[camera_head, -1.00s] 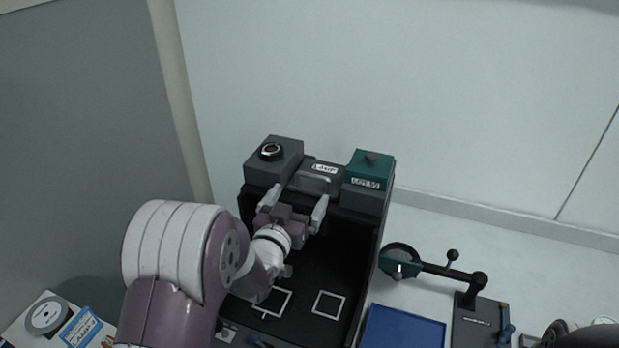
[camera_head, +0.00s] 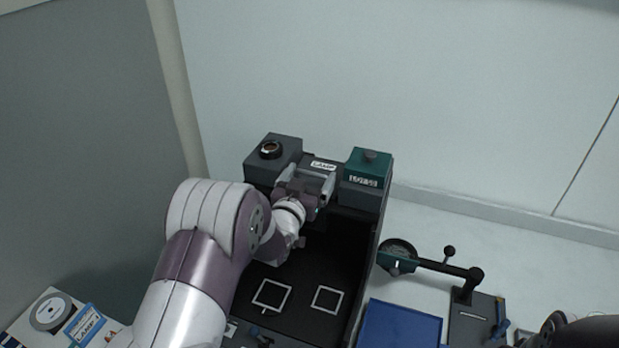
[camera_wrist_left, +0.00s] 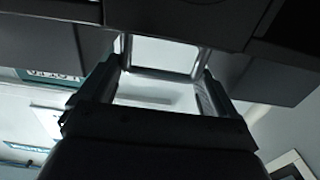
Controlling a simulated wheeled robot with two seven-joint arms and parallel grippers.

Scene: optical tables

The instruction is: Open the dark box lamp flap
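The dark box (camera_head: 366,245) stands open-topped in the middle of the head view. Its flap, labelled LAMP (camera_head: 323,165), lies at the back between a grey block and a green block. A pale bar handle (camera_wrist_left: 165,42) shows ahead in the left wrist view. My left gripper (camera_head: 307,178) is at the flap, its two fingers spread on either side of the handle. The fingers look open, and I cannot tell whether they touch the handle. The gripper hides part of the flap and handle in the head view. My right gripper is not in view.
The grey block with a round port (camera_head: 270,149) and the green labelled block (camera_head: 368,168) flank the flap closely. A blue tray (camera_head: 400,328) and a jointed holder (camera_head: 440,267) stand to the right. A tape roll (camera_head: 48,312) lies at the lower left.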

